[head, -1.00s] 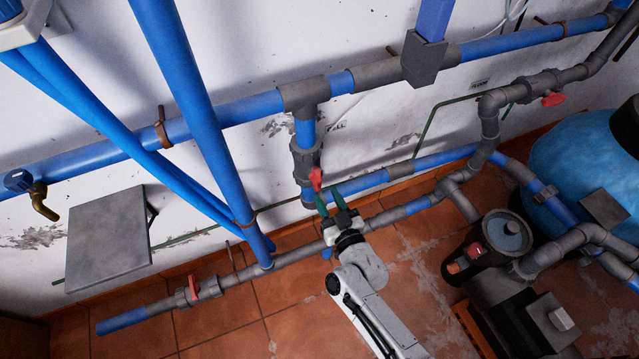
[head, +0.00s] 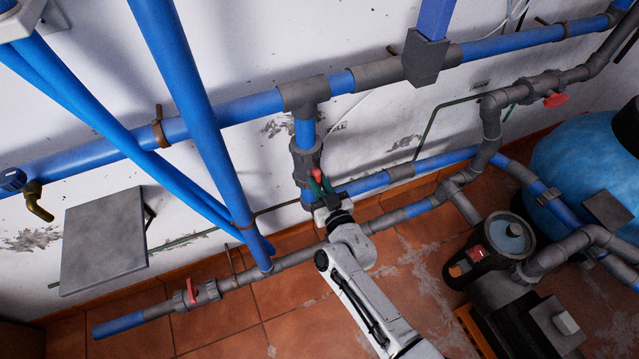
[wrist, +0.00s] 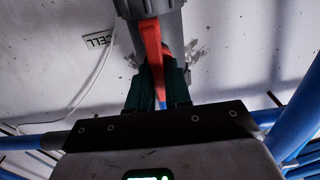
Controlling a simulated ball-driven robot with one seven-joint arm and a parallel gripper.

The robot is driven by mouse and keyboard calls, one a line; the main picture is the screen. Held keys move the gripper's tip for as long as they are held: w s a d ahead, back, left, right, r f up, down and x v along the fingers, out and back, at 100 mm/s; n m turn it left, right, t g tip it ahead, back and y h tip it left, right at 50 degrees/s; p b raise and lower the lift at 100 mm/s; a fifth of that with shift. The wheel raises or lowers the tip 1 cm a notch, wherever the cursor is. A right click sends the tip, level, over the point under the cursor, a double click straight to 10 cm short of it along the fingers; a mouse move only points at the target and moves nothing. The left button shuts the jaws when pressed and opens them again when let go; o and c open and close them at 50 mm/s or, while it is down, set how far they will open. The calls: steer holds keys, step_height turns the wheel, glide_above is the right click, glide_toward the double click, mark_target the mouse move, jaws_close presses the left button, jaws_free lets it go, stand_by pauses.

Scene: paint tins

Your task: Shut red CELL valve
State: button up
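The red CELL valve lever (wrist: 152,48) stands out below a grey valve body (wrist: 150,8) in the wrist view, running roughly in line with the pipe. The CELL label (wrist: 97,41) is on the wall beside it, upside down. In the head view the lever (head: 317,174) is on the short vertical pipe in the middle. My gripper (wrist: 160,88) has its two dark green fingers close on either side of the lever, apparently shut on it. The gripper (head: 321,184) also shows in the head view. The lever's lower end is partly hidden between the fingers.
Another red-handled valve (head: 191,290) is on the low pipe at left, and one more (head: 555,99) at upper right. Blue pipes (head: 185,90) cross at left. A black pump (head: 500,245) and blue tank (head: 580,165) stand at right. Tiled floor (head: 290,320) is open in front.

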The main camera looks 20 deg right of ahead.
jaws_close()
steer(key=shift+m, duration=0.4)
steer(key=m+b, duration=0.1)
steer(key=m, duration=0.2)
steer(key=shift+d, duration=0.15)
steer(key=m+b, duration=0.1)
steer(key=m, duration=0.3)
steer(key=m+b, duration=0.1)
steer(key=m, duration=0.4)
steer(key=f+m+b, duration=0.1)
steer(key=m, duration=0.4)
steer(key=shift+d, duration=0.3)
